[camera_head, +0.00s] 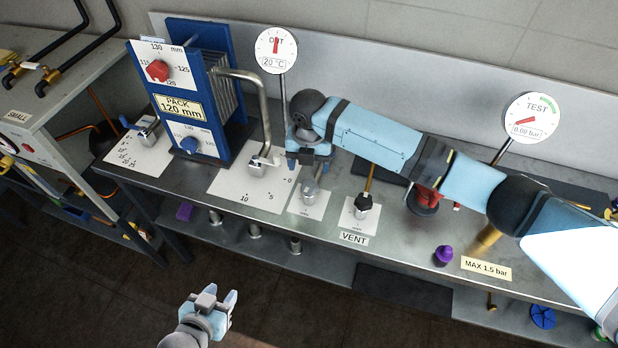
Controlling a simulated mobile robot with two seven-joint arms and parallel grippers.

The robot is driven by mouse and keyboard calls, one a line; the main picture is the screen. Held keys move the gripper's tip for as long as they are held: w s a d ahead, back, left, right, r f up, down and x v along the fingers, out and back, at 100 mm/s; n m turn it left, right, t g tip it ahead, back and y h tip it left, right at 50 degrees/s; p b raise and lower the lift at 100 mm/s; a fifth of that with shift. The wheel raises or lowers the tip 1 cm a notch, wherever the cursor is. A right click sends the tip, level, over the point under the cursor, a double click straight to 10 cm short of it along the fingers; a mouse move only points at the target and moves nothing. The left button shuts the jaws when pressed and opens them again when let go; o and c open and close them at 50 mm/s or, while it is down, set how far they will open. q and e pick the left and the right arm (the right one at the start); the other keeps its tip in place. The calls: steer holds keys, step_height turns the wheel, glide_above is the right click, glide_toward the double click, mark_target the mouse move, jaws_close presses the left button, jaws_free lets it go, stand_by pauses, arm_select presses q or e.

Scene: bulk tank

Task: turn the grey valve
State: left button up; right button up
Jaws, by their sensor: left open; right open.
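A small grey valve (311,191) stands on a white plate on the steel bench, left of the VENT plate. My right gripper (309,165) reaches in from the right. It is open and just above the grey valve in the picture. Its fingers partly overlap the valve's upper part, and I cannot tell whether they touch it. My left gripper (220,298) is open and empty, low in the picture in front of the bench.
A metal valve (258,168) on a scaled plate and a dark VENT knob (363,205) flank the grey valve. A blue plate pack (190,90) stands left. Dial gauges (276,50) (532,118) rise behind. A purple knob (443,255) sits at the front edge.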

steer(key=shift+r, duration=2.75)
steer(key=s+a+f+m+t+y, duration=0.2)
steer(key=s+f+m+t+y, duration=0.2)
steer(key=s+f+m+y, duration=0.55)
steer(key=s+d+f+m+t+h, duration=0.3)
steer(key=s+d+f+m, duration=0.2)
steer(key=s+d+m, duration=0.3)
steer(key=s+d+f+m+t+h, duration=0.3)
steer(key=s+d+m, duration=0.6)
steer(key=d+m, duration=0.4)
step_height(320, 180, down, 3)
steer(key=shift+s+d+r+m+t, duration=0.2)
steer(key=shift+d+m+t, duration=0.2)
steer(key=shift+m+t, duration=0.1)
steer(key=shift+c, duration=0.5)
